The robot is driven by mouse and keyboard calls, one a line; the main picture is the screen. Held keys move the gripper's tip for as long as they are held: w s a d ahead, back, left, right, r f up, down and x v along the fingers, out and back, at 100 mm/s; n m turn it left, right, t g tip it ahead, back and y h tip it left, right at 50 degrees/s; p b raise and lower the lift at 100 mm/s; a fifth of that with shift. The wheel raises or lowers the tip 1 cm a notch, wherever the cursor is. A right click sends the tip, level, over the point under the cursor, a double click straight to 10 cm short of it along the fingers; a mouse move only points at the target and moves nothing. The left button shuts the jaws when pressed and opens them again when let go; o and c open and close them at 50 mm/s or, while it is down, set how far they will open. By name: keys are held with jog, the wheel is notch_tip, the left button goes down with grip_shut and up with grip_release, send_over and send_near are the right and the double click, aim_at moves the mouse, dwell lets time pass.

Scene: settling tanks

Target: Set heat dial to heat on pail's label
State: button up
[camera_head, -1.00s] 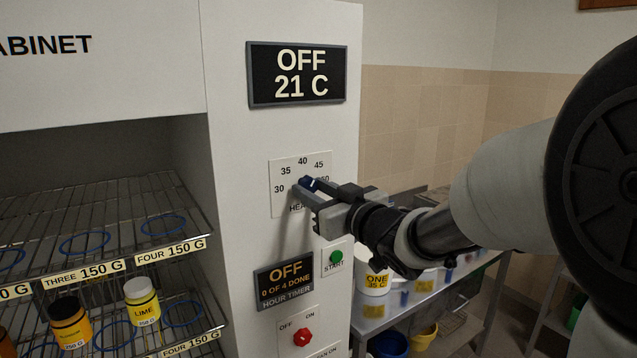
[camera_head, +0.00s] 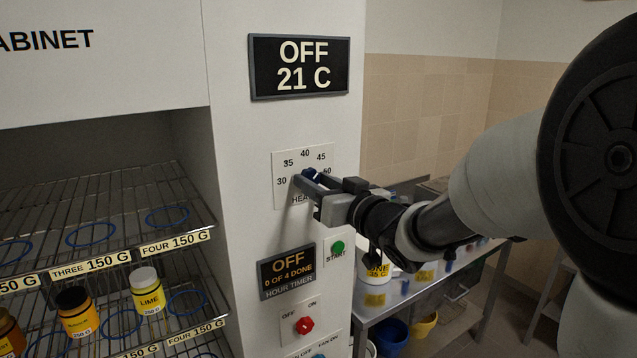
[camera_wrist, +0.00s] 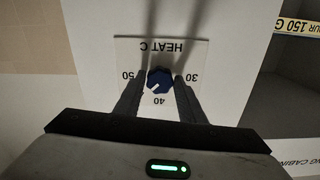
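The heat dial is a dark blue knob (camera_wrist: 160,80) on a white scale plate (camera_head: 290,190) marked 30 to 50 on the cabinet front. In the wrist view, upside down, its white mark points lower left, between 40 and 50; the 45 is hidden there by a finger. My gripper (camera_wrist: 160,77) has one finger on each side of the knob, with small gaps showing, so it looks open. In the head view my gripper (camera_head: 308,180) covers most of the knob. A white pail (camera_head: 372,275) labelled ONE 35 C stands on the bench, partly hidden by my arm.
The display (camera_head: 300,66) reads OFF, 21 C. Below the dial are a green START button (camera_head: 337,247), an hour timer (camera_head: 287,271) reading OFF, and a red switch (camera_head: 305,325). Wire shelves with jars (camera_head: 147,290) are at left. The bench (camera_head: 425,300) is at right.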

jog(key=shift+o, duration=1.4)
jog(key=shift+s+d, duration=0.1)
jog(key=b+v, duration=0.1)
jog(key=v, duration=1.6)
jog(key=shift+d, duration=0.15)
